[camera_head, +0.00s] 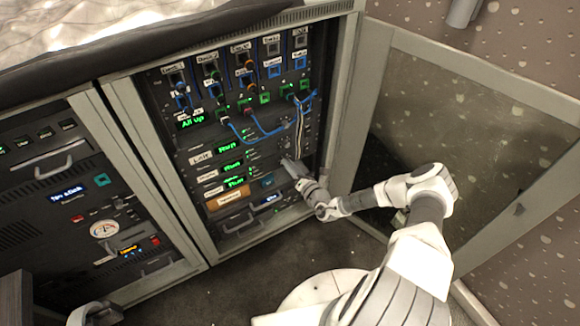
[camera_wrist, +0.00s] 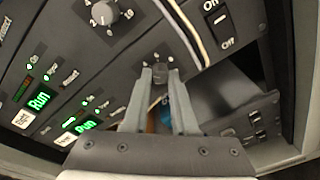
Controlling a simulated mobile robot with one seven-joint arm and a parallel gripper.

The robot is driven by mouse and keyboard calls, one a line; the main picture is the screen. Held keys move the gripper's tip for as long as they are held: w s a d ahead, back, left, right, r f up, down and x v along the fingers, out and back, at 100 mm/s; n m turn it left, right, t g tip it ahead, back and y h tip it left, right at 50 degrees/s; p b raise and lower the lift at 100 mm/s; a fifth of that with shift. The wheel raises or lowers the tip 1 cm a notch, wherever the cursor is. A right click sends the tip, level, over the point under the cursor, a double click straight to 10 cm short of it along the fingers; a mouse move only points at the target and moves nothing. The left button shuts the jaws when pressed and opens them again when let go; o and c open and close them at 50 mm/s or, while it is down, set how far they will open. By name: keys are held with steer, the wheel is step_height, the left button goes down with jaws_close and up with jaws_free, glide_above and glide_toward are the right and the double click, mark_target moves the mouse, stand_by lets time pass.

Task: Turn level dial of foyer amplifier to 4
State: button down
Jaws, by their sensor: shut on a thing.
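My gripper (camera_head: 291,166) reaches into the open rack, at the right side of the stacked amplifier units. In the wrist view, my gripper (camera_wrist: 161,74) has its two fingertips on either side of a small dark dial knob (camera_wrist: 160,71), shut on it. Small pale marks show around this knob, but I cannot read its setting. Another round dial (camera_wrist: 104,12) with numbers around it sits on the panel above and to the left. The unit labels at left are too small or tilted to tell which one is the foyer amplifier.
Green "Run" displays (camera_wrist: 41,98) sit left of the dials. A pale cable (camera_wrist: 183,28) hangs close beside the held knob, and an On/Off switch (camera_wrist: 215,20) is to its right. Blue cables (camera_head: 247,131) hang higher up. The glass rack door (camera_head: 440,125) stands open at right.

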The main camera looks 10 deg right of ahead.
steer(key=shift+f+m, duration=0.1)
steer(key=shift+m, duration=0.4)
steer(key=c, duration=0.7)
jaws_free()
steer(key=p+v, duration=0.4)
steer(key=v, duration=1.3)
steer(key=shift+s+d, duration=0.2)
